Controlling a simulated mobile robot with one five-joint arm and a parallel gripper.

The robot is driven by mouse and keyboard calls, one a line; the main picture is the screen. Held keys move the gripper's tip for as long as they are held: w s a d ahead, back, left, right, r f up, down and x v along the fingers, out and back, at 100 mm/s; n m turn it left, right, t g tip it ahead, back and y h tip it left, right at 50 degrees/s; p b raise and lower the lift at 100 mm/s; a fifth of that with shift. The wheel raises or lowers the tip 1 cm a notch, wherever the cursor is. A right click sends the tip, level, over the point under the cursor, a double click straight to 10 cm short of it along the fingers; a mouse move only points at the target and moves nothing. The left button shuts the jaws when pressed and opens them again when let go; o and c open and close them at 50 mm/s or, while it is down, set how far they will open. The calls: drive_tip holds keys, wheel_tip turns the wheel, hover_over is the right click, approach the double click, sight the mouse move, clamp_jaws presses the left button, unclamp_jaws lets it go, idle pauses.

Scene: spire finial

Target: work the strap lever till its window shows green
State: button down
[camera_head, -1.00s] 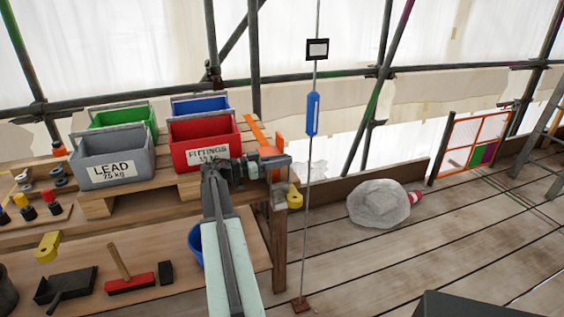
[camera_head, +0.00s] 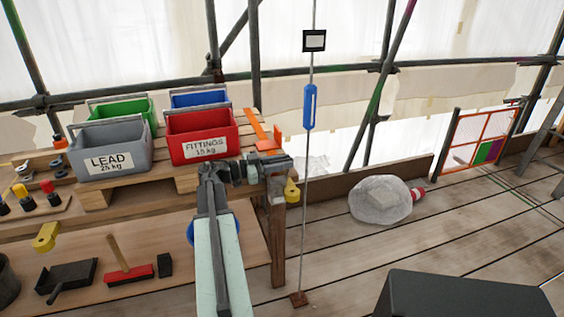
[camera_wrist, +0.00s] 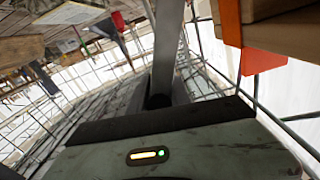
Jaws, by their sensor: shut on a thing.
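An orange strap (camera_head: 256,126) runs over the pallet beside the red box, with an upright orange piece (camera_head: 277,136) at its near end. My gripper (camera_head: 283,164) is at the pallet's right corner, just below that orange piece. It is shut on what looks like the strap lever; the jaws hide most of it. A grey block and a yellow piece (camera_head: 292,190) show right below and beside the jaws. In the wrist view, orange parts (camera_wrist: 230,22) show at upper right. I cannot make out the lever's window or its colour.
A red FITTINGS box (camera_head: 205,135) and a grey LEAD box (camera_head: 110,150) stand left of my gripper. A thin upright rod with a blue sleeve (camera_head: 310,107) stands close to its right. A wrapped bundle (camera_head: 381,200) lies on the planks beyond.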

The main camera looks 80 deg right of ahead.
drive_tip(key=c, duration=1.2)
unclamp_jaws()
drive_tip(key=shift+w, duration=0.2)
drive_tip(key=shift+s, duration=0.1)
drive_tip(key=v, duration=0.7)
drive_tip(key=shift+w+a, duration=0.15)
drive_tip(key=shift+w, duration=0.25)
